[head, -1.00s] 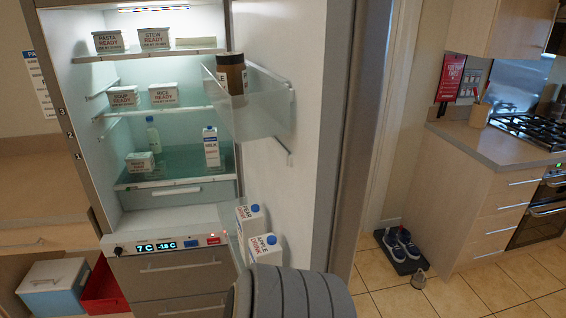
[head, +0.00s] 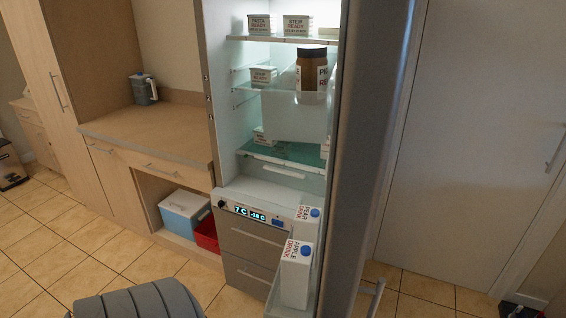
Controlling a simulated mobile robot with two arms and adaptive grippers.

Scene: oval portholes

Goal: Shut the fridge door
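The fridge door (head: 372,140) stands open at the right of the fridge and is seen nearly edge-on. Its clear upper shelf holds a brown jar (head: 312,78). Its lower rack holds a pear drink carton (head: 305,222) and an apple drink carton (head: 295,275). The lit fridge interior (head: 262,172) is partly covered by the door. A metal handle (head: 376,297) shows low beside the door's outer side. A dark grey ribbed part at the bottom left looks like my own arm. Neither gripper shows.
A wooden counter (head: 150,135) with a jug (head: 144,90) stands left of the fridge. A blue and white cool box (head: 184,212) and a red crate (head: 206,235) sit under it. A white room door (head: 480,150) is at right. Tiled floor at left is clear.

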